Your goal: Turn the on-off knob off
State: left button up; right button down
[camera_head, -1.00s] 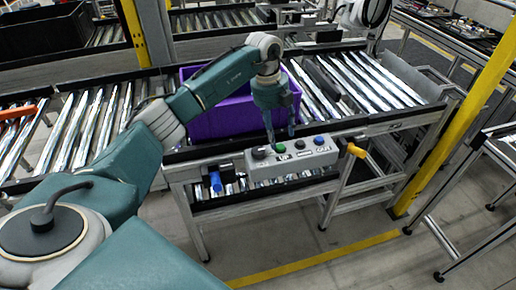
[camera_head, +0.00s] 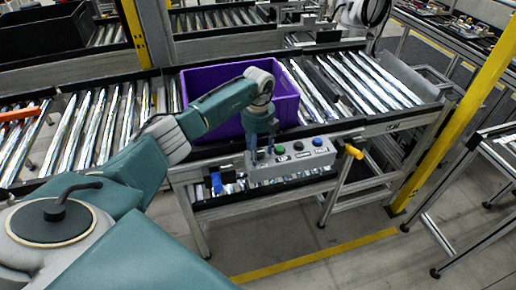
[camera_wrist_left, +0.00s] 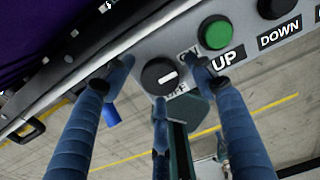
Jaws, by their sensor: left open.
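The on-off knob (camera_wrist_left: 160,76) is round and black with a white mark. In the left wrist view it sits at the left end of the grey control box (camera_head: 300,161), beside partly covered ON and OFF labels. Its white mark points roughly right, between the two labels. My left gripper (camera_head: 262,162) is open above that end of the box and hides the knob in the head view. In the wrist view its blue fingers (camera_wrist_left: 158,92) surround the knob on left, right and below; I cannot tell whether they touch it. My right gripper is not in view.
A green button (camera_wrist_left: 215,33) marked UP is close beside the right finger. A black button marked DOWN and a blue button (camera_head: 317,141) are farther right. A purple crate (camera_head: 205,80) stands on the roller conveyor behind. A yellow-ended handle (camera_head: 353,151) is right of the box.

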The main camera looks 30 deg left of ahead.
pick_arm(q)
jog(key=c, duration=1.1)
jog(key=shift+c, duration=0.2)
